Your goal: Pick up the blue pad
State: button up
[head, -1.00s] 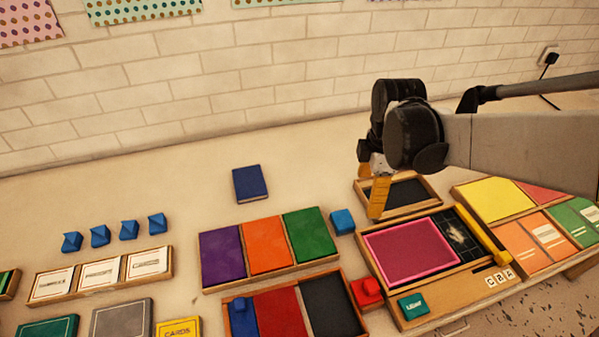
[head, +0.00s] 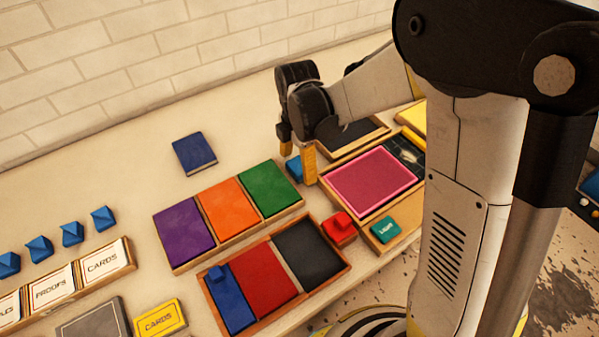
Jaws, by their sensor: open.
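A blue pad (head: 234,308) lies in the left slot of a wooden tray, beside a red pad (head: 265,282) and a black pad (head: 308,252). A dark blue book-like pad (head: 195,153) lies alone on the table further back. My gripper (head: 297,155) is open and empty, with its yellow fingers pointing down. It is above the table near a blue cube (head: 294,170), right of the green pad (head: 264,188). It is apart from both blue pads.
A purple pad (head: 183,233) and an orange pad (head: 228,208) share the green pad's tray. A red block (head: 340,226) and a pink panel (head: 370,182) are at the right. The table behind the book is clear up to the brick wall.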

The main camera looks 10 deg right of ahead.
aim_at(298, 166)
jog(key=shift+f, duration=0.65)
jog(key=shift+r, duration=0.1)
jog(key=c, duration=1.3)
jog(key=shift+o, duration=0.2)
notch_tip(298, 166, up, 4)
jog(key=shift+r+p, duration=0.2)
jog(key=shift+p, duration=1)
jog(key=w+d+r+p, duration=0.2)
jog(key=d+r, duration=0.4)
jog(key=d, duration=0.5)
jog(key=shift+w+d+r+p, duration=0.2)
jog(key=shift+w+r+p, duration=0.15)
jog(key=shift+p, duration=0.35)
